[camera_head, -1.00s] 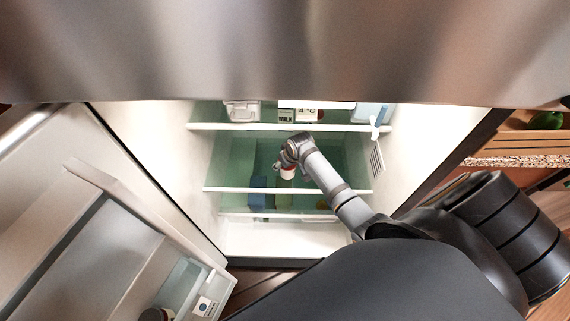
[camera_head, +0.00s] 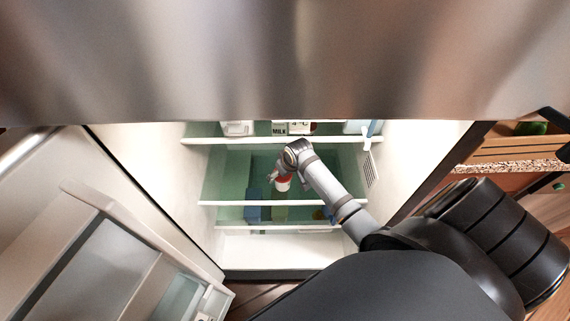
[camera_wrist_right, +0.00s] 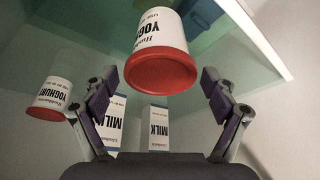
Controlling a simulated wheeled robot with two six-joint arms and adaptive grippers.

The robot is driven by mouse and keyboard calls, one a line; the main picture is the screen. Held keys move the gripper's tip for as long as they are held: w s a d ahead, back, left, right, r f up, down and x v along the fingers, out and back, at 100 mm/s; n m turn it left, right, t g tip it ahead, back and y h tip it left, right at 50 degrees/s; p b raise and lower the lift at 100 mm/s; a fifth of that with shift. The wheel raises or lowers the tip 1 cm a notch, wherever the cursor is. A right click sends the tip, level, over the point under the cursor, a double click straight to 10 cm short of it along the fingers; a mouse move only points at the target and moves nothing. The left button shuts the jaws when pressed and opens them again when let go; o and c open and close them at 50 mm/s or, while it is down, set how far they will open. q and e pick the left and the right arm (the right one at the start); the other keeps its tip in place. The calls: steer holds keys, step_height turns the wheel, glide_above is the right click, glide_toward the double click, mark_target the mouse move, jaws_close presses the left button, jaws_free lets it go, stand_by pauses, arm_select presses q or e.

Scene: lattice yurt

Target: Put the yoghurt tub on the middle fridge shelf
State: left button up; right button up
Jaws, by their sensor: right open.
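A white yoghurt tub with a red lid (camera_head: 283,184) appears to stand on the middle fridge shelf (camera_head: 240,203), behind its front edge. In the right wrist view, which is upside down, this tub (camera_wrist_right: 161,45) shows centred ahead of my right gripper (camera_wrist_right: 159,84). The fingers are spread wide on both sides, with visible gaps to the tub. In the head view my right gripper (camera_head: 273,177) is inside the fridge, close beside the tub, partly hidden by its own wrist. My left gripper is out of view.
The upper shelf (camera_head: 230,140) holds a milk carton (camera_head: 280,128) and other containers. A blue item (camera_head: 254,204) shows low inside. The wrist view shows another yoghurt tub (camera_wrist_right: 48,97) and milk cartons (camera_wrist_right: 158,128). The fridge door (camera_head: 110,245) stands open at left.

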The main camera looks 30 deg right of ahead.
steer(key=v, duration=0.7)
steer(key=shift+s+r+p, duration=0.15)
steer(key=shift+r+p, duration=0.2)
steer(key=shift+p, duration=0.05)
